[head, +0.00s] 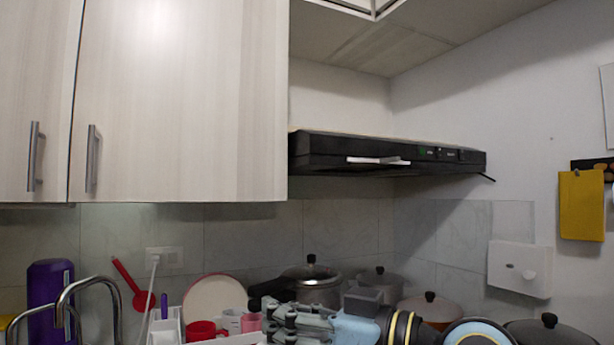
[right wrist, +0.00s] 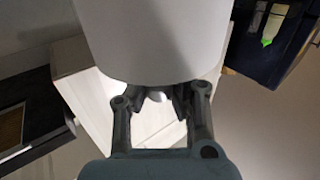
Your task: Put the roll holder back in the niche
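The roll holder with its big white roll (right wrist: 155,35) fills the upper middle of the right wrist view. Its rounded lower edge is just past the fingertips, and a small pale end shows between them. My right gripper (right wrist: 162,97) has its fingers drawn in on that end and looks shut on it. In the head view my right gripper (head: 272,322) is low in the middle, over the counter, with the arm coming from the lower right. No roll can be made out at its fingers there. I cannot make out the niche. My left gripper is not in view.
A pressure cooker (head: 318,283) and other pots stand behind and right of my right gripper. A red cup (head: 205,330) and a pale plate (head: 214,298) are to its left, near the tap (head: 75,290). The range hood (head: 385,155) and cabinets (head: 180,100) hang above.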

